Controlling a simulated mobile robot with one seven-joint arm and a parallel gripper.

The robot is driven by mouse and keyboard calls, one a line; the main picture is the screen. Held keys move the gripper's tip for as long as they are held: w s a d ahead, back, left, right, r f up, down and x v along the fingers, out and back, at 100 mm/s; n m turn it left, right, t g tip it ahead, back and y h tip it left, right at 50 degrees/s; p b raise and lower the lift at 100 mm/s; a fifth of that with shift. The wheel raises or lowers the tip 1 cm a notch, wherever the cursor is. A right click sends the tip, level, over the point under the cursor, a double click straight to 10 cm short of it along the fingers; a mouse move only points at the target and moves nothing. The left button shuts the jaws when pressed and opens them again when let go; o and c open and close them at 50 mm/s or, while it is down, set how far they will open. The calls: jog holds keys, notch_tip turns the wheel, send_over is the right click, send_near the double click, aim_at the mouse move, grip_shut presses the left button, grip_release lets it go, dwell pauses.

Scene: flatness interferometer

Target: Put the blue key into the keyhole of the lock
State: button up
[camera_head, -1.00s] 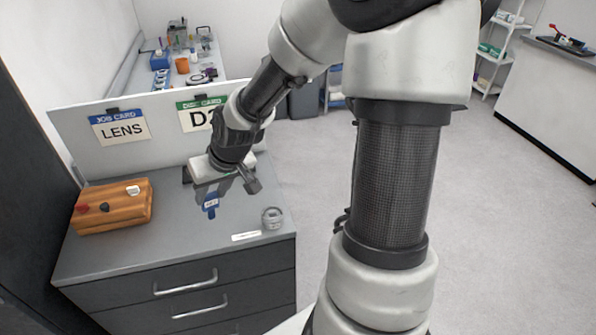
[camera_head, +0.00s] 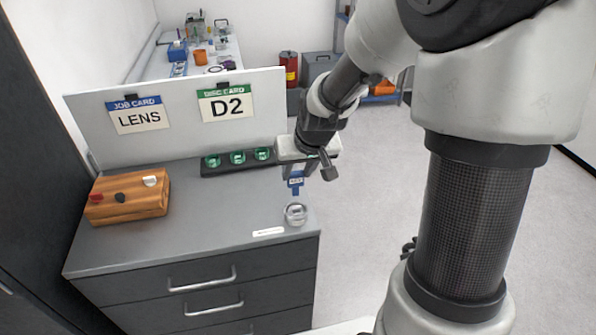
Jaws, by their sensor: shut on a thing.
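A small blue key (camera_head: 296,181) hangs below my gripper (camera_head: 299,171), which is shut on it. The key points down above the grey bench top, near its right edge. A round silver, clear-looking piece (camera_head: 295,213) stands on the bench just below the key in the picture, with a small gap between them. It may be the lock, but I cannot tell for sure. No keyhole can be made out at this size. Part of the key's upper end is hidden by the fingers.
A dark rack (camera_head: 224,166) with several green discs lies along the back panel (camera_head: 180,140). A wooden block (camera_head: 128,203) with coloured knobs sits at the left. A white label strip (camera_head: 268,231) lies near the front. The middle of the bench top (camera_head: 215,215) is clear.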

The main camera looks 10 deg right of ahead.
aim_at(296, 191)
jog(key=shift+f+b, duration=2.25)
jog(key=shift+f, duration=0.75)
jog(key=shift+f+b, duration=1.05)
jog(key=shift+f, duration=0.25)
jog(key=o, duration=1.1)
jog(key=shift+o, duration=0.2)
jog(key=p+v, duration=1.1)
jog(key=v, duration=0.6)
jog(key=shift+r+p, duration=0.25)
jog(key=shift+p, duration=0.1)
jog(key=shift+r, duration=0.15)
